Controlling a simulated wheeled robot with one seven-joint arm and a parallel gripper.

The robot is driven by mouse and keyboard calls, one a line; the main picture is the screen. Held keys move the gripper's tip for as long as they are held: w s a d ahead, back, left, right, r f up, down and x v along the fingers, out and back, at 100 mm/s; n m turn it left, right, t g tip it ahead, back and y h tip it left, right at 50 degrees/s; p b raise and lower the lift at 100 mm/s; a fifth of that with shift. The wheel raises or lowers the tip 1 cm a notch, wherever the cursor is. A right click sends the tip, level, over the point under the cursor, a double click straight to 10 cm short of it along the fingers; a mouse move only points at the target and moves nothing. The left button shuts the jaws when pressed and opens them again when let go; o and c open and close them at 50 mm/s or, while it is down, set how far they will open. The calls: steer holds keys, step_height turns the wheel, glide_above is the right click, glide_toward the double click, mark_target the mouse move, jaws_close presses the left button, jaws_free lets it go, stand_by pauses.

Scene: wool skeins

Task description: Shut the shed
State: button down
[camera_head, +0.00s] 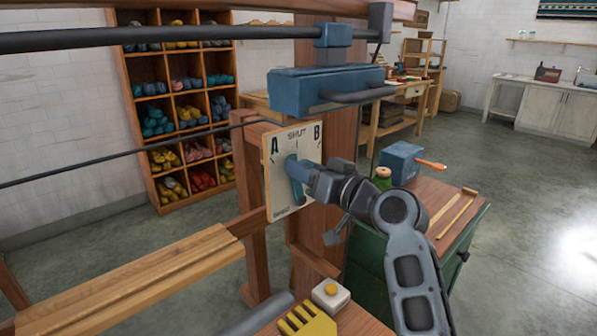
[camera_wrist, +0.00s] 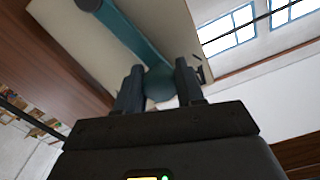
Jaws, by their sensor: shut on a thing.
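A cream plate (camera_head: 279,200) on the wooden loom post is marked A at left, SHUT at top middle and B at right. A teal lever (camera_head: 297,192) is mounted on it; the lever also shows in the wrist view (camera_wrist: 128,40), running to a round teal knob (camera_wrist: 158,84). My gripper (camera_wrist: 160,88) has a finger on each side of this knob and is shut on it. In the head view my gripper (camera_head: 312,174) comes from the right and hides part of the lever. I cannot tell exactly which mark the lever points at.
A blue housing (camera_head: 325,88) with a dark handle hangs just above the plate. A wooden beam (camera_head: 130,280) runs at lower left. A green cabinet (camera_head: 370,268) with a wooden top stands close at right, with a blue box (camera_head: 399,163) on it. Open floor lies farther right.

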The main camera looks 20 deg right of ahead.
steer(key=shift+w+d+r+m, duration=0.1)
steer(key=shift+w+d+m, duration=0.05)
steer(key=shift+d+m, duration=0.4)
steer(key=shift+w+d+r+m, duration=0.15)
steer(key=shift+d+m, duration=0.2)
steer(key=shift+m, duration=0.3)
steer(key=shift+f, duration=0.1)
steer(key=c, duration=0.7)
jaws_free()
steer(key=v, duration=0.7)
steer(key=shift+s+d+b, duration=0.15)
steer(key=shift+s+b, duration=0.15)
steer(key=shift+s, duration=0.05)
